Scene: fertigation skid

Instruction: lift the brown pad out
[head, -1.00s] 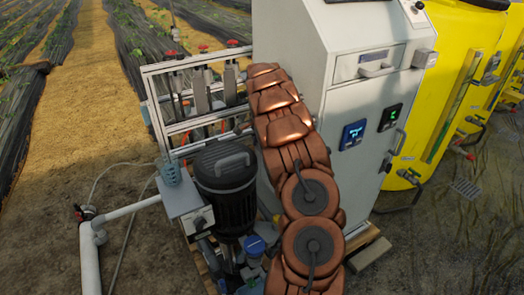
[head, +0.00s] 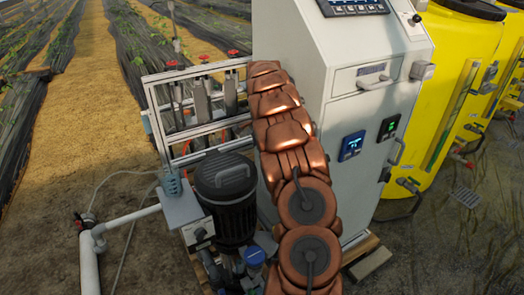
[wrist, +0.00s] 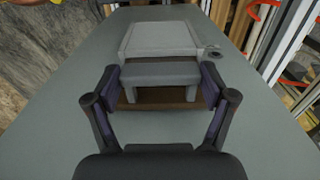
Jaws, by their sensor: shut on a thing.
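The brown pad (wrist: 160,106) shows in the wrist view as a dark brown strip under a grey bracket-shaped grip (wrist: 160,77). My gripper (wrist: 161,84) is shut on this piece, one dark finger at each side of the grey grip. The brown strip lies between the fingers, on the near side of the grip. A pale raised frame (wrist: 160,39) on the grey cabinet surface is just beyond it. Whether the pad is clear of the cabinet cannot be told. In the head view my copper arm hides the gripper and pad.
The grey cabinet (head: 385,105) with displays and a drawer handle stands right of my arm. Yellow tanks (head: 455,90) stand farther right. A pipe frame with red valve handles (head: 203,57), a black motor (head: 226,195) and white pipes (head: 88,255) are on the left.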

